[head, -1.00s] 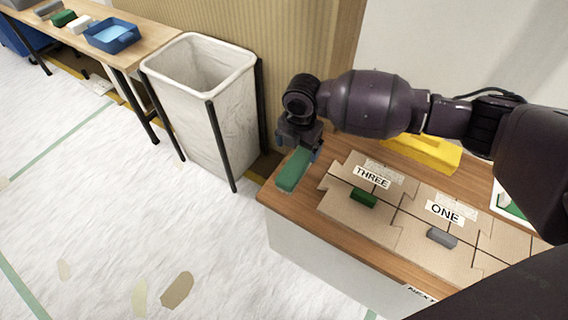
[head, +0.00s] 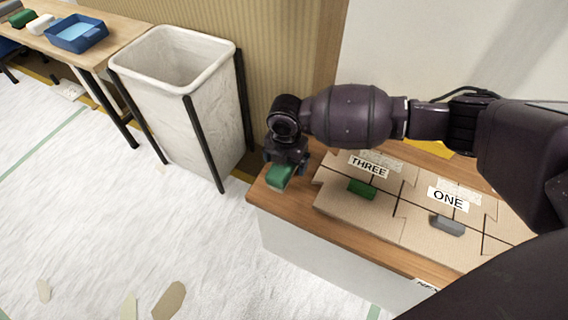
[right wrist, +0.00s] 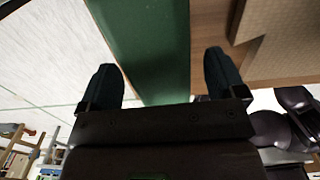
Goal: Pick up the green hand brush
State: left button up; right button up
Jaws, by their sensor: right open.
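The green hand brush (head: 279,178) lies at the left end of the wooden table (head: 262,199), partly hidden under my right gripper (head: 286,168). In the right wrist view, a long green surface, the brush (right wrist: 150,45), runs between the two dark fingers of my right gripper (right wrist: 163,78). The fingers are apart, one on each side of it, with a visible gap at the left finger. I cannot tell how far down they reach beside it. My left gripper is not in view.
A small green block (head: 361,189) lies by the THREE sign (head: 368,167) and a grey block (head: 447,225) by the ONE sign (head: 447,199), on cardboard-coloured panels. A white bin (head: 180,130) stands left of the table. A blue tray (head: 77,34) sits on a farther table.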

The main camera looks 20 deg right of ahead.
jog(key=shift+f, duration=0.45)
jog(key=shift+r, duration=0.1)
jog(key=c, duration=1.1)
jog(key=shift+r, duration=0.1)
